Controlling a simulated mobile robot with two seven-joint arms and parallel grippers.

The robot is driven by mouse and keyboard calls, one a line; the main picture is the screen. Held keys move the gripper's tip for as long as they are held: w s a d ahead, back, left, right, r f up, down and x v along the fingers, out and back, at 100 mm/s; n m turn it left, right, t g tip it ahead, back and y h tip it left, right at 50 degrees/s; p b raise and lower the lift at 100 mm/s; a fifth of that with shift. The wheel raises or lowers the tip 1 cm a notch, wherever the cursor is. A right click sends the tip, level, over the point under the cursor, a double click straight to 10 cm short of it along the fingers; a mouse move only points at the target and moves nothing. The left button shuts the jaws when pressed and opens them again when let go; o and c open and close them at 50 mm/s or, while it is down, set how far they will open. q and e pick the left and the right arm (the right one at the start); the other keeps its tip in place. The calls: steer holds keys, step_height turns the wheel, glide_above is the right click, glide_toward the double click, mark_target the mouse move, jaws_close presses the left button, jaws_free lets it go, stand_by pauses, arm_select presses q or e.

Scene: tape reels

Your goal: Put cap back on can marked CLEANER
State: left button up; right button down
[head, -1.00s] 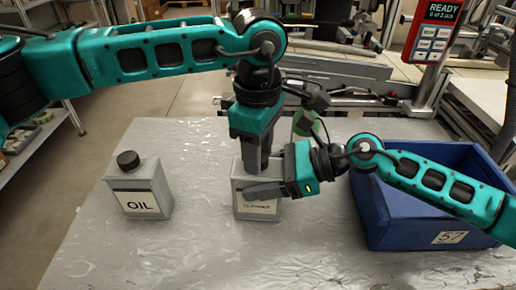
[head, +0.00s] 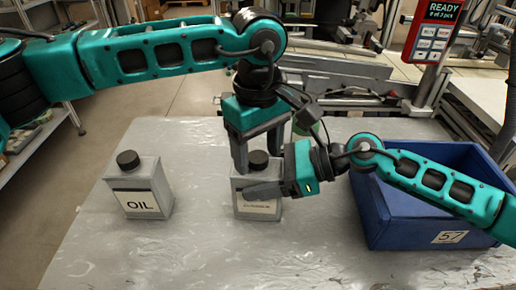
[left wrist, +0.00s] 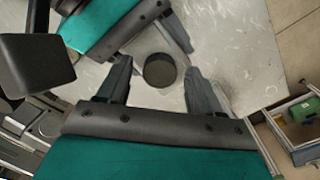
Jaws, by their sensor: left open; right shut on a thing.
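The can marked CLEANER (head: 257,209) stands upright on the table, a grey square can with a white label partly covered by my right gripper. A black cap (head: 258,158) sits on its top; the cap also shows in the left wrist view (left wrist: 160,70). My left gripper (head: 258,168) points down over the can, open, with its fingers apart on either side of the cap. My right gripper (head: 262,192) reaches in from the right, shut on the can's body. Whether the cap is fully seated I cannot tell.
A grey can marked OIL (head: 140,190) with a black cap stands on the left of the table. A blue crate (head: 400,232) labelled 57 stands to the right, under my right arm. The table's front (head: 200,265) is clear.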

arm_select(q)
steer(key=shift+r, duration=2.2)
steer(key=shift+c, duration=0.2)
steer(key=n, duration=0.3)
steer(key=shift+r+n, duration=0.35)
steer(key=shift+n, duration=0.05)
steer(key=n, duration=0.2)
steer(key=r+n, duration=0.1)
steer(key=n, duration=0.5)
steer(key=r+n, duration=0.1)
steer(key=n, duration=0.1)
steer(key=shift+n, duration=0.4)
steer(key=n, duration=0.4)
steer(key=shift+r+n, duration=0.4)
steer(key=shift+f, duration=0.15)
steer(key=shift+f, duration=3.9)
